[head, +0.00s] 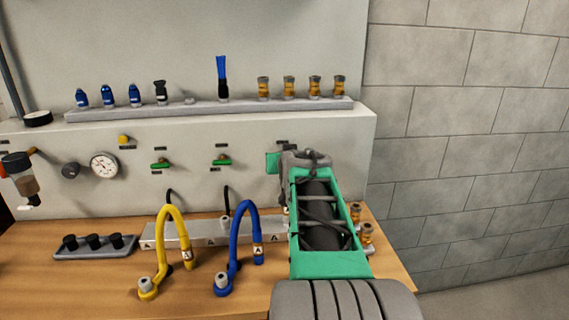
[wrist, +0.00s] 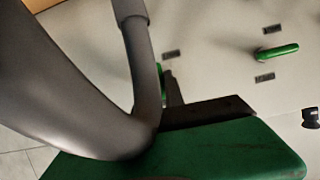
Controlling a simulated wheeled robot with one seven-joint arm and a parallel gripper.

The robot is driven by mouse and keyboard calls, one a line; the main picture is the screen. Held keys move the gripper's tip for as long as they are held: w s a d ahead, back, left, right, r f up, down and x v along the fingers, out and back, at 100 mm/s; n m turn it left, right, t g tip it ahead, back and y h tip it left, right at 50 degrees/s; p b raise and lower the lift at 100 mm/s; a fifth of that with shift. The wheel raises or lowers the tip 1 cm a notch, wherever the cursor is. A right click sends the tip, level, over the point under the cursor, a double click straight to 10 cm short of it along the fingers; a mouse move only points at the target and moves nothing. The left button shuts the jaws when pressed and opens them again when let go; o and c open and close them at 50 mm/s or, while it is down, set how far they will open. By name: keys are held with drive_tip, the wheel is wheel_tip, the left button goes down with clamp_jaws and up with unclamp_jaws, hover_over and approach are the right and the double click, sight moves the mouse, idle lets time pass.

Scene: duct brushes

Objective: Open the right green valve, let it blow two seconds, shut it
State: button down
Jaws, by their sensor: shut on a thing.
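Three green valves belong to the light panel. The left green valve (head: 160,163) and the middle green valve (head: 221,160) show with handles lying sideways in the head view. The right green valve is hidden behind my gripper (head: 285,160) there. In the wrist view, a thin green sliver of its handle (wrist: 160,72) shows at the fingers, more upright than the neighbouring green handle (wrist: 276,52). My gripper is shut on the right valve's handle. Much of the handle is covered, so its exact angle is hard to tell.
A yellow hose (head: 172,235) and a blue hose (head: 240,240) arch up from the bench left of my arm. A ledge (head: 210,108) above holds several fittings and a blue brush (head: 222,75). A block wall (head: 470,130) stands on the right.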

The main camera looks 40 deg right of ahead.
drive_tip(key=shift+f, duration=0.15)
drive_tip(key=c, duration=1.5)
unclamp_jaws()
drive_tip(key=shift+o, duration=0.2)
drive_tip(key=v, duration=0.8)
